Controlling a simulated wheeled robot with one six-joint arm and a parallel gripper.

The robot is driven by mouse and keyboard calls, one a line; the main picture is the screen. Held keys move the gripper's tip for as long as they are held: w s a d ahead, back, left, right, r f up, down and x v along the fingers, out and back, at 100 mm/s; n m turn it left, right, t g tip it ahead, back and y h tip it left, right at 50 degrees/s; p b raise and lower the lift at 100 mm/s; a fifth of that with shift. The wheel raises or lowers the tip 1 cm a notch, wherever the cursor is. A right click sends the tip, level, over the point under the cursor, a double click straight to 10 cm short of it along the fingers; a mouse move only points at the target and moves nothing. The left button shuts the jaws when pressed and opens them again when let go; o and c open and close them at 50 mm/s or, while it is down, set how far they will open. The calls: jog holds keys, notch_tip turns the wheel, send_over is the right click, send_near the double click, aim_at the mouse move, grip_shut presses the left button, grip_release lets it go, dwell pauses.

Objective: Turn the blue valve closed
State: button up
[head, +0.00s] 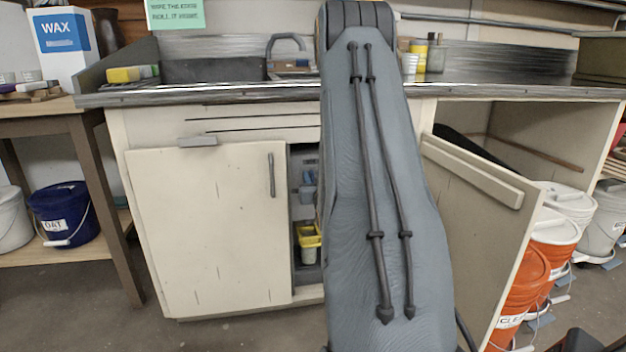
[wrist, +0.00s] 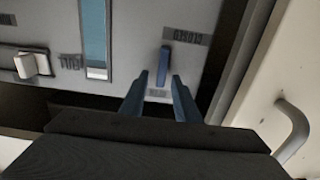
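In the wrist view, the blue valve (wrist: 163,66) is a narrow blue lever on a grey panel (wrist: 125,30), with its long side running up and down in the picture. My gripper (wrist: 159,76) is open, with its two slim fingertips apart. The lower end of the lever shows between the fingertips, with a visible gap on each side; I cannot tell whether the fingers reach its depth. Small dark labels sit above and below the lever, too small to read surely. In the head view my arm hides the gripper, and I cannot make out the valve.
A white knob (wrist: 34,65) and a tall blue strip (wrist: 95,35) are left of the lever. A cream cabinet door (head: 215,230) with a handle stands left of the opening. Another open door (head: 475,210) is at right, near orange buckets (head: 525,280). A sink counter (head: 230,92) runs above.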

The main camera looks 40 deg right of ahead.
grip_shut()
jog(key=shift+n, duration=0.3)
jog(key=n, duration=0.1)
jog(key=n+p, duration=0.1)
jog(key=n, duration=0.1)
jog(key=shift+w+a, duration=0.2)
jog(key=shift+a, duration=0.15)
jog(key=n+p, duration=0.1)
jog(key=n, duration=0.3)
jog(key=f+n+p, duration=0.1)
jog(key=n, duration=0.4)
jog(key=a+f+n+p, duration=0.1)
jog(key=n, duration=0.4)
jog(key=shift+w+a+f, duration=0.1)
jog(key=shift+w+f, duration=0.05)
jog(key=shift+w, duration=0.2)
jog(key=shift+n, duration=0.3)
